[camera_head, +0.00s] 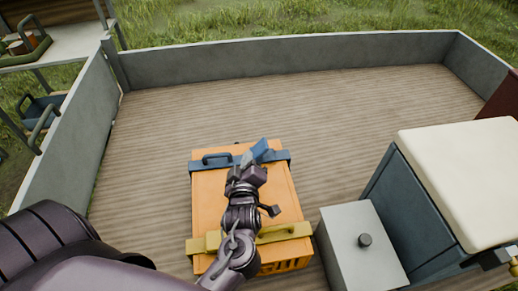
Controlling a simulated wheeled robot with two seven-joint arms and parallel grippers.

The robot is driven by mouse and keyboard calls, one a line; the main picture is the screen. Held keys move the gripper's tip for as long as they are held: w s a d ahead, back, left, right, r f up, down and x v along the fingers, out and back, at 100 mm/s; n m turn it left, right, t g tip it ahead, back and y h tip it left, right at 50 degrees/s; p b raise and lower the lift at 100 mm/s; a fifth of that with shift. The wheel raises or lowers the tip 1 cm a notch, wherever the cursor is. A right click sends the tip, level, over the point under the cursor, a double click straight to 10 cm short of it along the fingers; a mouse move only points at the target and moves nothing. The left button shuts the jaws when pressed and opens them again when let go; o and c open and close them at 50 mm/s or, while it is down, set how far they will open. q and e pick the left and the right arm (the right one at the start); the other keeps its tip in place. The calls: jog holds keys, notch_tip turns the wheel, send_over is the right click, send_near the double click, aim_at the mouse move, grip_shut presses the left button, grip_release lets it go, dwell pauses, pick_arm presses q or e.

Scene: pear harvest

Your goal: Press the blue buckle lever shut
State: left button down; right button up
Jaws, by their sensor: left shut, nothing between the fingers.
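An orange box (207,212) sits on the wooden bed floor with a blue strap (204,167) across its far end and a yellow strap (285,232) across its near end. The blue buckle lever (261,149) stands tilted up from the blue strap, right of the middle. My left gripper (246,166) is shut and empty above the box, with its tips right beside the lever. I cannot tell whether they touch it. The gripper hides part of the strap and the lever's base. My right gripper is not in view.
A grey box with a round knob (362,226) stands close to the orange box's right side. A blue cooler with a cream lid (465,175) is beyond it. Grey side walls (290,60) edge the bed. The wooden floor (300,110) behind the box is clear.

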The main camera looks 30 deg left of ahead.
pick_arm(q)
jog(key=b, duration=0.4)
send_over(259, 154)
jog(key=s+a, duration=0.2)
jog(key=a, duration=0.1)
jog(key=shift+w+d+f, duration=0.1)
jog(key=shift+d+f, duration=0.05)
jog(key=shift+f, duration=0.3)
jog(key=shift+w+d+f, duration=0.1)
jog(key=shift+f, duration=0.3)
jog(key=shift+w+d+f+b, duration=0.5)
jog(key=shift+d+f+b, duration=0.15)
jog(key=shift+d+f, duration=0.25)
jog(key=shift+w+d+f+b, duration=0.2)
jog(key=shift+w+d+b, duration=0.1)
jog(key=shift+d, duration=0.1)
